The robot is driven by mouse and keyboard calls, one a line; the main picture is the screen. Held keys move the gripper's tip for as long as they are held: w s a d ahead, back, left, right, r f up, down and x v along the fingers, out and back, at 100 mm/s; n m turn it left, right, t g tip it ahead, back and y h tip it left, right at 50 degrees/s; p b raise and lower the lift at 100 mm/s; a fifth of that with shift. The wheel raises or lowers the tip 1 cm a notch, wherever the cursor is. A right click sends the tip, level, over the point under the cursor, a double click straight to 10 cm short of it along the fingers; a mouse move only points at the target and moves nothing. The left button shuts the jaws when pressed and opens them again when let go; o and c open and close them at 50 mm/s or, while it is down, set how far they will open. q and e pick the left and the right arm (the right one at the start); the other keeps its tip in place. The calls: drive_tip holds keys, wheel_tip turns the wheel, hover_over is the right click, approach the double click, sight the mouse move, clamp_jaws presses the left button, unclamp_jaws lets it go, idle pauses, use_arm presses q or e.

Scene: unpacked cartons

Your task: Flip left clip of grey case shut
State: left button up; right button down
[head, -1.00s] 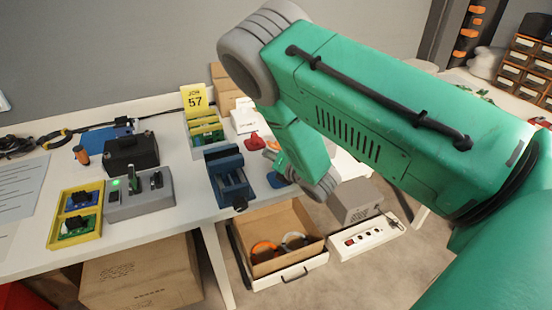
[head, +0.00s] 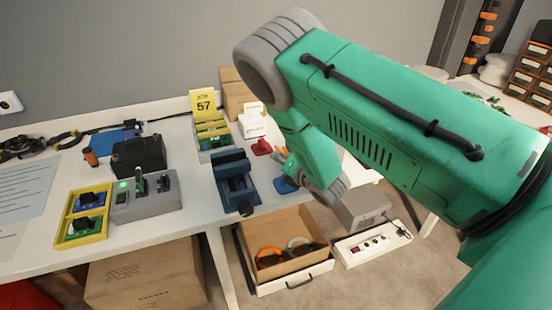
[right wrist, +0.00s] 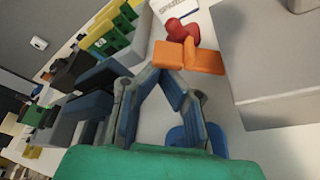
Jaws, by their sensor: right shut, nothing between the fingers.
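A grey box (head: 362,207) shows low at the right in the head view, partly behind my right arm. A large plain grey box (right wrist: 272,58) fills the right of the right wrist view; I cannot tell whether it is the same one. No clip can be made out on either. A grey unit (head: 148,205) with a green lamp and two upright levers stands on the table at the left. My right gripper (right wrist: 163,75) is shut and empty, its fingertips just short of an orange block (right wrist: 188,57) in that view. My left gripper is not in view.
A blue vise (head: 235,180) stands at the table's front edge. A red piece (head: 262,147) and a blue piece (head: 285,185) lie near the right hand. Below are an open carton (head: 270,222) and a white power strip (head: 372,243). A yellow tray (head: 82,233) is at the left.

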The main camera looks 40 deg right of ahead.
sight(285, 150)
drive_tip(key=shift+d+r+m, duration=0.15)
drive_tip(key=shift+d+m, duration=0.25)
drive_tip(key=m, duration=0.1)
drive_tip(key=r+m+t+y, duration=0.1)
drive_tip(key=m, duration=0.1)
drive_tip(key=shift+s+d+r, duration=0.2)
drive_tip(key=shift+d, duration=0.2)
drive_tip(key=shift+d+r, duration=0.1)
drive_tip(key=shift+d, duration=0.25)
